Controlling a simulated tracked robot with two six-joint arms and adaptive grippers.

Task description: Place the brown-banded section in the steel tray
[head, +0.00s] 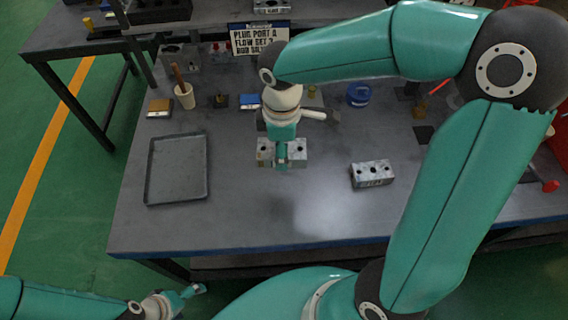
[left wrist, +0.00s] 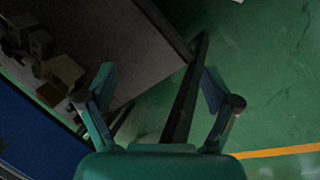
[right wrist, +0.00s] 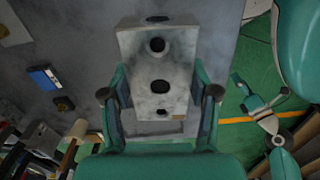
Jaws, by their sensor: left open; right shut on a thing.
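My right gripper (head: 282,160) is shut on a grey valve block (head: 298,152) with dark holes, held in front of the table's middle in the head view. In the right wrist view the block (right wrist: 158,62) sits between both fingers. The steel tray (head: 178,170) is empty, on the table to the left of the held block. My left gripper (head: 193,291) is open and empty, off the table's front edge.
Behind the tray stand a cream cup (head: 184,97) with a brown stick and a tan-topped block (head: 159,107). A sign (head: 259,39) and a blue round container (head: 359,95) are farther back. The table between tray and held block is clear.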

